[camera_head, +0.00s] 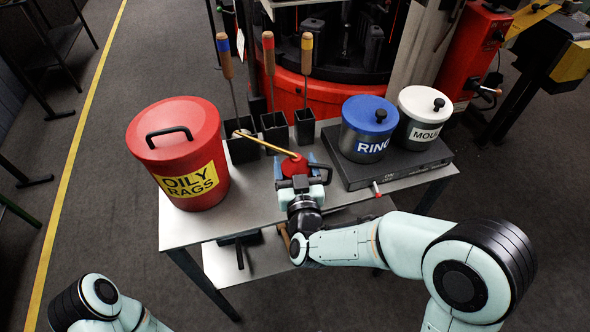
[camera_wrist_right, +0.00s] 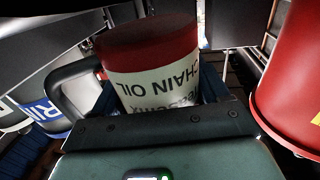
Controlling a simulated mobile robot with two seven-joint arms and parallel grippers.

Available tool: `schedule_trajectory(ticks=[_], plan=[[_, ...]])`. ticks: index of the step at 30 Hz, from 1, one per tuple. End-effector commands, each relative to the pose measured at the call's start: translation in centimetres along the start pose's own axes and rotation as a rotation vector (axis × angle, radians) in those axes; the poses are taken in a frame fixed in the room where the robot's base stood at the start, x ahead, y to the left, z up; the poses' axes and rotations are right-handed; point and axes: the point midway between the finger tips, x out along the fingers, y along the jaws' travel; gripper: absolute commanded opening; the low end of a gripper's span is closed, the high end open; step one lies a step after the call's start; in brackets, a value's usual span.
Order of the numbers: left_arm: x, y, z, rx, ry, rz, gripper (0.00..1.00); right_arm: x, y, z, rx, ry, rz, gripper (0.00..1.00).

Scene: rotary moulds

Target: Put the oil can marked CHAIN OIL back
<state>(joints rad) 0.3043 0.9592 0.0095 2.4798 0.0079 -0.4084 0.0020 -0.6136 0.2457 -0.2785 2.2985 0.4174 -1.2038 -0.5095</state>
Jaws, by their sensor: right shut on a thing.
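The red oil can (camera_head: 291,165) has a long brass spout pointing up and left and a dark handle on its right. In the right wrist view the can (camera_wrist_right: 150,72) shows a white label reading CHAIN OIL, upside down. My right gripper (camera_head: 295,175) is shut on the can's body, with blue fingers on either side. The can is over the middle of the metal table (camera_head: 240,222); its underside is hidden, so I cannot tell whether it touches the tabletop. My left arm shows at the bottom left, but its gripper is out of view.
A red OILY RAGS bin (camera_head: 180,135) stands left on the table. Black holders (camera_head: 274,128) with wooden-handled tools stand behind the can. A dark box (camera_head: 400,165) at right carries a blue-lidded RING pot (camera_head: 366,128) and a white-lidded pot (camera_head: 422,115). A red machine stands behind.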

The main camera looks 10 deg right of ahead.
Motion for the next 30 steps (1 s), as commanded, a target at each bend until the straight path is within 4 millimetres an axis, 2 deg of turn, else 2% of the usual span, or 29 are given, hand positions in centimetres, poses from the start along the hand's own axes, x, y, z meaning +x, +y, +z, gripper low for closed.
schedule_trajectory(ticks=[1,3,14,15,17,18,27,30], plan=[[0.3,-0.1,-0.1,0.0,0.002,0.001,0.37,0.0,-0.1,0.9,-0.001,0.0,-0.001,0.39],[0.3,-0.1,-0.1,0.001,0.004,0.001,0.37,0.0,0.0,1.4,0.0,0.003,-0.001,0.39],[0.6,-0.1,-0.3,0.001,0.007,0.002,0.37,0.0,0.0,1.7,0.002,0.004,0.0,0.39],[0.6,-0.1,-0.3,0.001,0.009,0.002,0.37,0.0,0.0,1.9,0.0,-0.001,0.0,0.78],[0.5,-0.1,-0.3,0.001,0.008,0.002,0.37,0.0,0.0,1.8,0.0,0.0,0.0,0.97],[0.5,-0.1,-0.3,0.001,0.008,0.002,0.37,0.0,0.0,1.8,0.0,0.0,0.0,1.0],[0.2,0.0,-0.2,0.001,0.005,0.002,0.37,0.0,-0.1,1.8,-0.001,-0.002,-0.002,1.0],[0.4,0.0,-0.2,0.001,0.005,0.002,0.37,-1.3,-0.1,1.8,0.002,-0.001,-0.003,1.0]])
